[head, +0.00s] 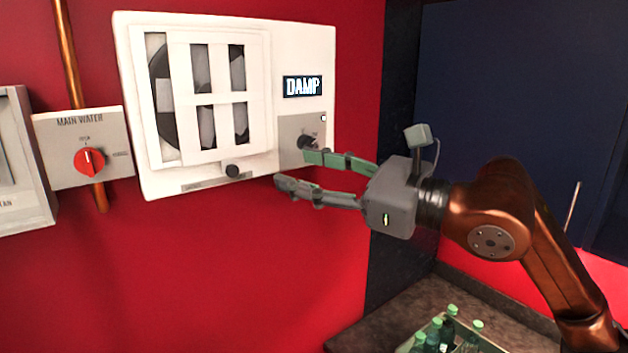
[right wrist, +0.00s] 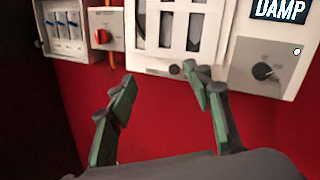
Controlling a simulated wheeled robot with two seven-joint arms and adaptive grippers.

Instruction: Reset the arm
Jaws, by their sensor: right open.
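My right gripper (head: 290,170) is open and empty in front of the white wall panel (head: 295,45). In the head view its upper finger overlaps a small dark knob (head: 307,142) on a grey plate, below the display (head: 302,86) reading "DAMP". In the right wrist view the gripper (right wrist: 150,95) has its two green-padded fingers apart with nothing between them. There the knob (right wrist: 262,71) shows to the right of the fingers, apart from them in the picture. Whether a finger touches the panel cannot be told. My left gripper is not in view.
A "MAIN WATER" box with a red knob (head: 89,161) is on the red wall at left, beside a copper pipe (head: 68,50). A grey box (head: 22,160) is at the far left. Green-capped bottles (head: 447,330) stand in a tray on the dark counter (head: 375,330) at lower right.

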